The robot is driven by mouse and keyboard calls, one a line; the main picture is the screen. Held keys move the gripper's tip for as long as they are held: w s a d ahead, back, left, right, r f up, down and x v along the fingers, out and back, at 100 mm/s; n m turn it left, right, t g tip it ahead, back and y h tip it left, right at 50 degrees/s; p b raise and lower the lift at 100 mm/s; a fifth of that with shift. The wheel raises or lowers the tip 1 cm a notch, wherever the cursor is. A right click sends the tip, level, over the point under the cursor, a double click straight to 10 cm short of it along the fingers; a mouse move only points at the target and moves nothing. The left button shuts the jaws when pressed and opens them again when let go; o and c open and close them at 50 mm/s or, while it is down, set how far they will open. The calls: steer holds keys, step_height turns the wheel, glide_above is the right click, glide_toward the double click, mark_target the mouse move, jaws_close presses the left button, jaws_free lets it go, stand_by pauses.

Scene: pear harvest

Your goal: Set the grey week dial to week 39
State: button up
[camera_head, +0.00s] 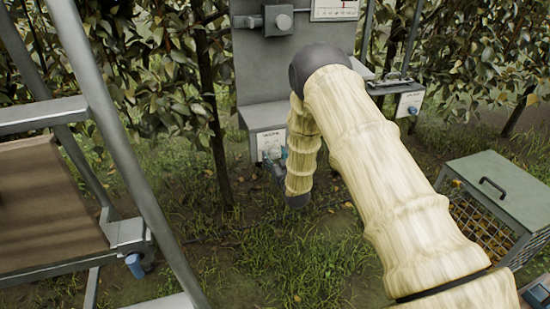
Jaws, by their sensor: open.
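A small white plate (268,139) with dark lettering too small to read is on the front of the grey stand, low down. A pale greyish round knob (276,150) shows at this plate; it appears to be the week dial, but its setting cannot be read. My gripper (277,168) is open, small and dark at the end of my arm, right at the plate's lower edge and close to the knob. My wrist hides part of the gripper and the plate's right side. I cannot tell whether the fingers touch the knob.
A grey box with a round knob (283,21) is higher on the stand's back panel (262,70). A green-lidded crate (497,190) stands at right, a brown-sided metal frame (50,200) at left. Grass lies between.

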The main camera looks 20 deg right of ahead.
steer(key=c, duration=1)
steer(key=shift+f+n, duration=0.1)
steer(key=shift+n, duration=0.2)
steer(key=shift+c, duration=0.3)
steer(key=n+b, duration=0.2)
steer(key=n, duration=0.2)
steer(key=shift+b, duration=0.35)
steer(key=shift+n+b, duration=1.2)
steer(key=shift+n, duration=1.4)
steer(key=o, duration=1.1)
steer(key=shift+c, duration=0.2)
steer(key=shift+s, duration=0.1)
